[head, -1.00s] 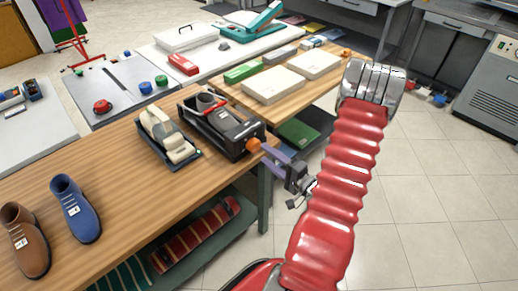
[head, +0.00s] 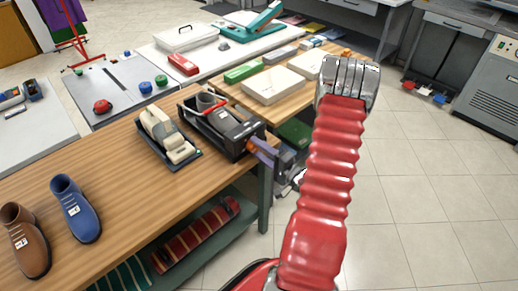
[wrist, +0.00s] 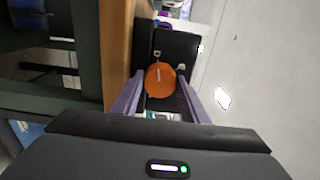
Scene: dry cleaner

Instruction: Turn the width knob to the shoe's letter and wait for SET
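The orange width knob (wrist: 160,80) faces me in the wrist view, with a white pointer line on it. White letters stand around it on the black panel; one looks like a D, the others are too small to read surely. My gripper (wrist: 161,86) is open, one purple finger on each side of the knob; contact cannot be told. In the head view my gripper (head: 260,150) is at the front end of the black stretcher machine (head: 229,124) and mostly hides the knob. A blue shoe (head: 75,210) and a brown shoe (head: 27,245) stand on the bench with small white tags, unreadable here.
A cream device on a dark tray (head: 168,138) sits left of the machine on the wooden bench (head: 120,165). White boxes (head: 272,86) lie behind. A lower shelf holds a striped red roll (head: 195,238). The floor to the right is open.

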